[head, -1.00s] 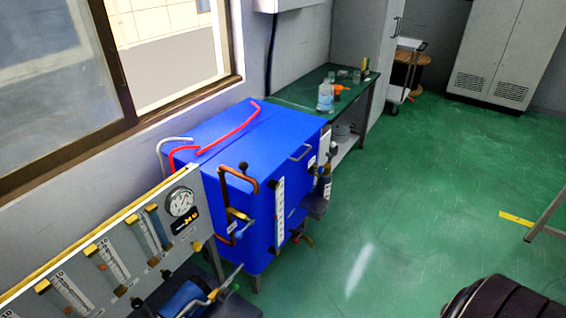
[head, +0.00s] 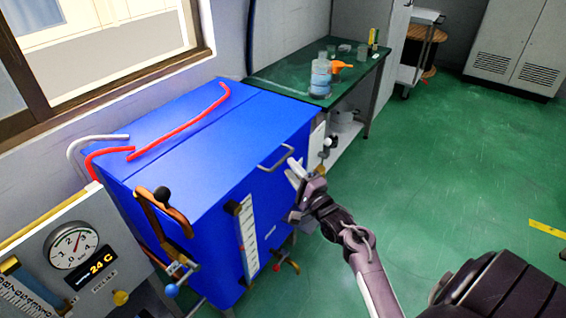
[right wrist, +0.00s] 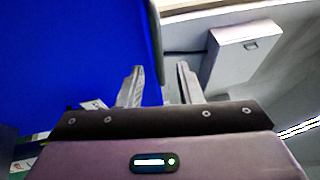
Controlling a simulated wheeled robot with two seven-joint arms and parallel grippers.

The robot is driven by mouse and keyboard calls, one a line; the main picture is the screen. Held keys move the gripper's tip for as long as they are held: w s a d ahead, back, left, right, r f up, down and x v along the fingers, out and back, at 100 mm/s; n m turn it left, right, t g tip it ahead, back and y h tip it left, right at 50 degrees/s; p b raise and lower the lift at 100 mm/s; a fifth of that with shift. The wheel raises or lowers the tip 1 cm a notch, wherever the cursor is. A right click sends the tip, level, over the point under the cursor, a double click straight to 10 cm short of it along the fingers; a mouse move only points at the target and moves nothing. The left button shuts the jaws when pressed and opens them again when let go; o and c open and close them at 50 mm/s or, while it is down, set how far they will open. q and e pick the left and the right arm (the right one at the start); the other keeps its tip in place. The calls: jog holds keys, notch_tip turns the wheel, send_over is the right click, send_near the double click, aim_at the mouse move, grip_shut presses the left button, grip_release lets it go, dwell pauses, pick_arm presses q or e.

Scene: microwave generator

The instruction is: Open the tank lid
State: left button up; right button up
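The tank is a large blue box (head: 222,195) left of centre in the head view, and its flat blue lid (head: 205,125) is closed. A thin metal handle (head: 274,158) sits at the lid's front edge. My right gripper (head: 294,168) is just to the right of the handle, close to its right end; I cannot tell whether they touch. The tank's blue surface (right wrist: 75,55) fills the left of that view. My left gripper is not in view.
Brown pipes (head: 165,215) and a white scale (head: 248,240) are on the tank's front. A gauge panel (head: 75,250) stands at the lower left. A green table (head: 285,82) with bottles stands behind. The floor at right is clear.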

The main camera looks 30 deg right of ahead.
aim_at(283, 158)
jog(key=w, duration=0.3)
jog(key=w+r, duration=0.1)
jog(key=w, duration=0.1)
grip_shut()
